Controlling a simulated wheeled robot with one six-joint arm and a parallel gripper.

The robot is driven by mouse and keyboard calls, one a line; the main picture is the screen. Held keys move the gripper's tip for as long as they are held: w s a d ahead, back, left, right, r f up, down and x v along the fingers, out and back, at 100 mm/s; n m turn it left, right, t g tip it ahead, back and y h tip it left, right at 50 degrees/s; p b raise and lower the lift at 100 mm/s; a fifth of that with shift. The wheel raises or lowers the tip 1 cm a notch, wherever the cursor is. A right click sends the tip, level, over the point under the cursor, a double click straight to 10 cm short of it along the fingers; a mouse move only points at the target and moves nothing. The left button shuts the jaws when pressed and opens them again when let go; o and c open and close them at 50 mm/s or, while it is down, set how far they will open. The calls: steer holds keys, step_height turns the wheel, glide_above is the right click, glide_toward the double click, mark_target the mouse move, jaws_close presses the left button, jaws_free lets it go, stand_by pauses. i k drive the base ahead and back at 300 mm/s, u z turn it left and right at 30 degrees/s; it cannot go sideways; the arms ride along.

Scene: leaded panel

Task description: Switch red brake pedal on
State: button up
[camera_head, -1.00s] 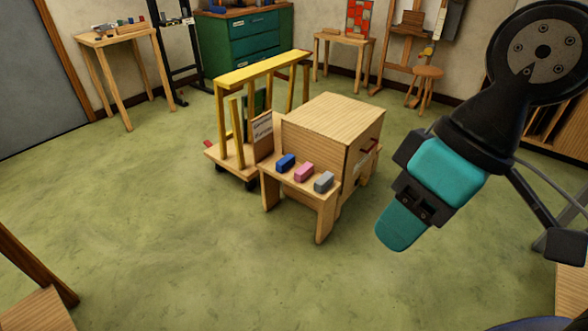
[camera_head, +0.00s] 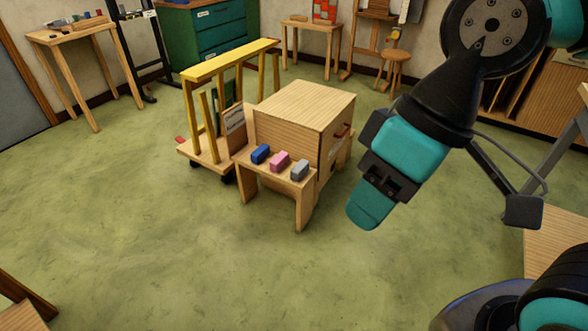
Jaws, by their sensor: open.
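A small red piece (camera_head: 181,140), which looks like the brake pedal, sticks out at the left end of the wooden cart (camera_head: 198,156). It is tiny here, and I cannot tell its position as on or off. The cart has a yellow-topped rack and dark wheels. My gripper (camera_head: 370,208), with teal fingers, hangs in the air at right, pointing down and left. It is open, holds nothing visible, and is well apart from the cart.
A wooden cabinet (camera_head: 302,106) with a red handle (camera_head: 343,130) stands between my gripper and the cart. Green floor (camera_head: 130,240) is free at front left.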

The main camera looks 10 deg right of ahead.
mark_target(180, 140)
steer(key=u, duration=1)
steer(key=i, duration=3.5)
steer(key=u, duration=0.55)
steer(key=i, duration=1.5)
steer(key=z, duration=2.05)
